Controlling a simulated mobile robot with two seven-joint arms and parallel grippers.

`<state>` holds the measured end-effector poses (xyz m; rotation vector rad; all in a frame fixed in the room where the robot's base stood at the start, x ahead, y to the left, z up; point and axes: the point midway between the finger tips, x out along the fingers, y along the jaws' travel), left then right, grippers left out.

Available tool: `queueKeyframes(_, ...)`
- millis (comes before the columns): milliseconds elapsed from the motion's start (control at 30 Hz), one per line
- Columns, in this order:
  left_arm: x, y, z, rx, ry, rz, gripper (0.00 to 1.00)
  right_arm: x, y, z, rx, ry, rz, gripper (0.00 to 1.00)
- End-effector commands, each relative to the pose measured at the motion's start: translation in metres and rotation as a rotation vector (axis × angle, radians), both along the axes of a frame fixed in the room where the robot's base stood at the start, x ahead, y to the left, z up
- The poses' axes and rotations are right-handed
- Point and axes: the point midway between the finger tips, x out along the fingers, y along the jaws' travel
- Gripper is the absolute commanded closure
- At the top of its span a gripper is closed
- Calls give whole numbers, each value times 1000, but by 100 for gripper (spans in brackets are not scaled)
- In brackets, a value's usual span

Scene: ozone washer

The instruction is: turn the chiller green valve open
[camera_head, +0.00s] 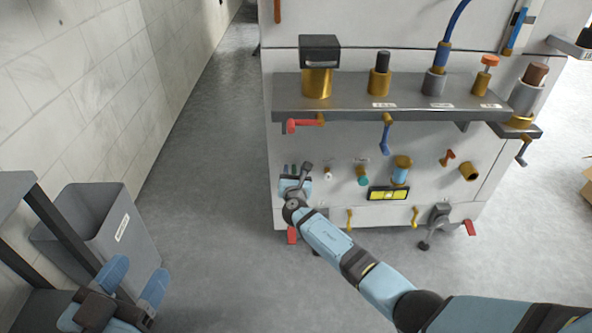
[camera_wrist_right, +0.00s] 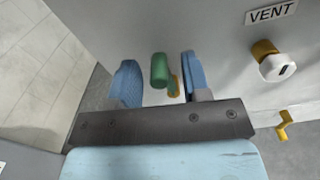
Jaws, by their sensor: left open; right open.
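The green valve handle (camera_wrist_right: 159,70) sticks out from the grey machine panel in the right wrist view, with a small brass part (camera_wrist_right: 174,86) beside it. My right gripper (camera_wrist_right: 159,60) is open, with one blue finger on each side of the green handle. Gaps show between the handle and both fingers. In the head view my right gripper (camera_head: 294,168) is at the machine's lower left front, and its wrist hides much of the valve area. My left gripper (camera_head: 138,279) is open and empty at the lower left, away from the machine.
A red lever (camera_head: 304,125) and a blue lever (camera_head: 386,136) hang below the machine's shelf (camera_head: 350,111). A grey bin (camera_head: 90,222) stands by the left wall.

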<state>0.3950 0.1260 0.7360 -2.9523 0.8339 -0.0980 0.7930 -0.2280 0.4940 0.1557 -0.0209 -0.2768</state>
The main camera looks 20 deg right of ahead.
Motion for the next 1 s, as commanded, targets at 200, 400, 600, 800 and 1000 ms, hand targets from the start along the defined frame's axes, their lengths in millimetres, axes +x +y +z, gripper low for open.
queueKeyframes(200, -2, 0, -2, -2, 7, 0, 41, 0, 0, 0, 0, 0, 0, 57)
queueKeyframes(400, -3, -1, -3, -8, 13, 2, 41, 0, 0, 0, 0, 0, 0, 93)
queueKeyframes(600, -3, -1, -2, -15, 14, 5, 41, 0, 1, 0, -2, 0, 1, 100)
queueKeyframes(800, -3, -2, 0, -19, 19, 2, 41, 1, 2, 1, -25, 7, 2, 100)
queueKeyframes(1000, -3, -2, 1, -23, 26, 0, 41, 1, 4, 2, -54, 14, 2, 100)
